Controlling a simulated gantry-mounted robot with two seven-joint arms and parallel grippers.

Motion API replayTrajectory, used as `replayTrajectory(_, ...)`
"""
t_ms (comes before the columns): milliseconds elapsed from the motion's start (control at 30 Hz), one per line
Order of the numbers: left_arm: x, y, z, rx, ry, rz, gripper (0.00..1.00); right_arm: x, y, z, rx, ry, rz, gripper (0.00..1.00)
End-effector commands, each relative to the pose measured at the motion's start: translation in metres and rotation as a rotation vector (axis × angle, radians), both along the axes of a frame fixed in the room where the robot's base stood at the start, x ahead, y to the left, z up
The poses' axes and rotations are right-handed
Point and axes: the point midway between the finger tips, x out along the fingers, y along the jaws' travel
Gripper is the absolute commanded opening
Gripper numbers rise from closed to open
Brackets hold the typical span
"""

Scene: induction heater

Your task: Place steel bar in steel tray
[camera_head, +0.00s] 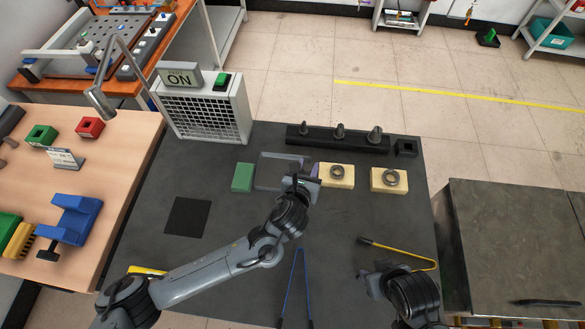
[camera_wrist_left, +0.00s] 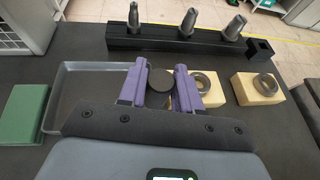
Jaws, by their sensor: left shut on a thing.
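My left gripper (camera_head: 308,172) has purple fingers, which also show in the left wrist view (camera_wrist_left: 160,85). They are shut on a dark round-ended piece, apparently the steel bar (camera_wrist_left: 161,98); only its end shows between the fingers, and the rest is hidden. The shallow grey steel tray (camera_head: 268,181) lies flat on the dark table, and its left part shows in the wrist view (camera_wrist_left: 66,85). The gripper is at the tray's right side; the arm covers part of the tray. My right gripper (camera_head: 368,282) is low at the right, too unclear to tell open from shut.
A green block (camera_head: 243,177) lies left of the tray. Two yellow blocks with metal rings (camera_head: 337,175) (camera_head: 389,180) stand right of it. A black rack with metal cones (camera_head: 330,138) is behind. The heater unit (camera_head: 205,110) reads ON. Blue tongs (camera_head: 295,285) and yellow tongs (camera_head: 405,250) lie in front.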

Motion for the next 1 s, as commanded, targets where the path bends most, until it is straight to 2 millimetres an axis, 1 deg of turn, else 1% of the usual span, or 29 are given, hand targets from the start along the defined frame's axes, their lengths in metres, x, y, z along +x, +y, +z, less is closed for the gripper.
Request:
replayTrajectory(33,0.009,0.008,-0.007,0.0,0.0,0.003,0.0,0.0,0.0,-0.001,0.001,0.0,-0.001,0.43)
replayTrajectory(200,0.032,0.027,-0.025,0.0,0.0,0.0,0.0,0.0,0.0,-0.002,0.001,0.0,-0.002,0.43)
replayTrajectory(300,0.041,0.034,-0.031,-0.002,-0.002,0.0,0.0,0.0,-0.001,-0.003,-0.001,0.0,-0.001,0.43)
replayTrajectory(400,0.046,0.038,-0.035,-0.002,-0.001,-0.001,0.0,0.0,-0.001,-0.003,-0.003,0.0,0.0,0.43)
replayTrajectory(567,0.048,0.04,-0.041,-0.002,0.0,-0.001,0.0,0.0,-0.003,-0.004,-0.01,0.0,0.004,0.43)
replayTrajectory(700,0.047,0.04,-0.059,-0.002,0.003,-0.001,0.0,0.0,-0.004,-0.007,-0.013,0.0,0.005,0.43)
replayTrajectory(833,0.048,0.04,-0.073,-0.002,0.001,-0.001,0.0,0.0,-0.004,-0.008,-0.013,0.0,0.005,0.43)
replayTrajectory(1000,0.048,0.04,-0.077,-0.003,-0.002,-0.001,0.0,0.0,-0.004,-0.008,-0.012,0.0,0.004,0.43)
